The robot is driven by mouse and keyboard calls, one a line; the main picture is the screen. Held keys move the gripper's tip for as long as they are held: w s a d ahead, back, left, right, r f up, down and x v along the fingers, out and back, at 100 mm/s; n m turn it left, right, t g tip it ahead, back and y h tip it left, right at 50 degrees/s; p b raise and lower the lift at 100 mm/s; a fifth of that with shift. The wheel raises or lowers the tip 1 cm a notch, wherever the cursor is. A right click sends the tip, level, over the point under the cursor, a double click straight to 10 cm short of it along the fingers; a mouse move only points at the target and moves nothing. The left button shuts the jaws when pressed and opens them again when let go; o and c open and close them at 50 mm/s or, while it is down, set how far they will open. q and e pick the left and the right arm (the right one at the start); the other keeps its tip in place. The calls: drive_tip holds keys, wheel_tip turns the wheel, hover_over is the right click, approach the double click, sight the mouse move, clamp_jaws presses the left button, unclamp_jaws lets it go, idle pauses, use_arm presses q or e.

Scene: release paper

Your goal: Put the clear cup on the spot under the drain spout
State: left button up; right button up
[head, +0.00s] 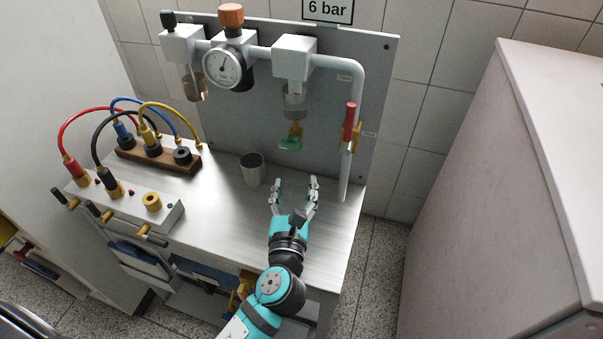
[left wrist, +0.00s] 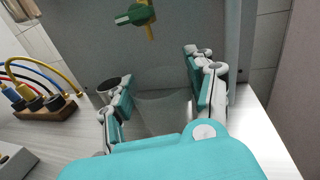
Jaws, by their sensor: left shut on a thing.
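My left gripper (head: 296,184) is low over the steel bench top, its two fingers pointing toward the back panel. In the left wrist view its fingers (left wrist: 163,85) are set apart on either side of the clear cup (left wrist: 165,112), which is see-through and faint; the gripper is shut on it. In the head view the cup is hard to make out. The drain spout, a brass tap with a green lever (head: 290,144), hangs below the right-hand filter, above and beyond the gripper. It also shows at the top of the left wrist view (left wrist: 135,16). My right gripper is not in view.
A grey metal cup (head: 252,170) stands left of the gripper. A vertical pipe with a red-handled valve (head: 349,122) is to the right. A socket box with cables (head: 130,190) takes up the bench's left side. The bench front (head: 225,215) is bare.

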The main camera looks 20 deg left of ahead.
use_arm(q)
drive_tip(key=w+a, duration=0.1)
drive_tip(key=w, duration=0.5)
drive_tip(key=w+a+f, duration=0.1)
drive_tip(key=w, duration=0.2)
drive_tip(key=shift+a, duration=0.3)
drive_tip(key=shift+w, duration=0.2)
drive_tip(key=shift+f+b, duration=0.7)
drive_tip(key=shift+f, duration=1.05)
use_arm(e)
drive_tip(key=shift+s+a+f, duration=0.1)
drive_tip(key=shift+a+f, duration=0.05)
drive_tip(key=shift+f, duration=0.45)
use_arm(q)
drive_tip(key=shift+f, duration=0.15)
drive_tip(key=o, duration=1)
drive_tip(key=shift+c, duration=0.2)
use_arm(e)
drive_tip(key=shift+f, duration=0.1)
